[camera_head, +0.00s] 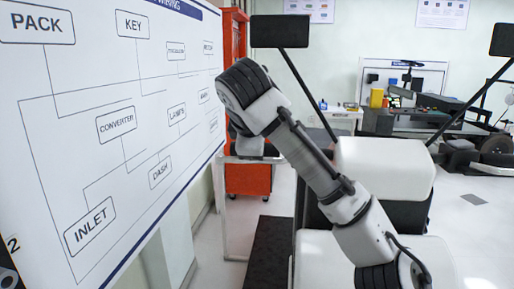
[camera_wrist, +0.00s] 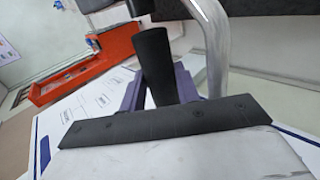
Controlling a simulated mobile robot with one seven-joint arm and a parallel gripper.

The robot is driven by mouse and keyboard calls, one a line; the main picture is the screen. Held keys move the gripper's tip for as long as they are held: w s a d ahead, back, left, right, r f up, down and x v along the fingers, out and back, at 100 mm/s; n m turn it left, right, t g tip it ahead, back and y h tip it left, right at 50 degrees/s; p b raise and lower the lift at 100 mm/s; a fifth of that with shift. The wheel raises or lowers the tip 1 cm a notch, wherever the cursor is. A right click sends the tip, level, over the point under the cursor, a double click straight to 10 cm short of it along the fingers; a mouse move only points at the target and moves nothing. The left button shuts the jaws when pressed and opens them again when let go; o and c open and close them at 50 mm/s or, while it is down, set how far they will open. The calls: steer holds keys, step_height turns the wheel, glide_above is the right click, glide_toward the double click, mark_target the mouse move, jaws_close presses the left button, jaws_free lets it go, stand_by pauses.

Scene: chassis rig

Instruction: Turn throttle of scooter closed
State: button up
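The scooter (camera_head: 385,165) shows in the head view as a white body with dark mirrors on thin stalks. Its black throttle grip (camera_wrist: 153,55) stands nearly upright in the wrist view, with a bent chrome handlebar (camera_wrist: 212,45) close to its right. My gripper (camera_wrist: 160,90) has purple fingers, one on each side of the grip's lower end. The grip and the black bolted plate hide part of the fingers, so I cannot tell whether they press on it. In the head view my own wrist hides the gripper and the throttle.
A large white wiring board (camera_head: 130,200) stands close on the left, near my wrist. A red cabinet (camera_head: 248,178) is behind, and also shows in the wrist view (camera_wrist: 75,70). A bench with equipment (camera_head: 425,125) is at the back right. Floor is open at right.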

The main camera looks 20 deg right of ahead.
steer(key=o, duration=0.4)
steer(key=shift+o, duration=0.2)
steer(key=shift+f, duration=0.1)
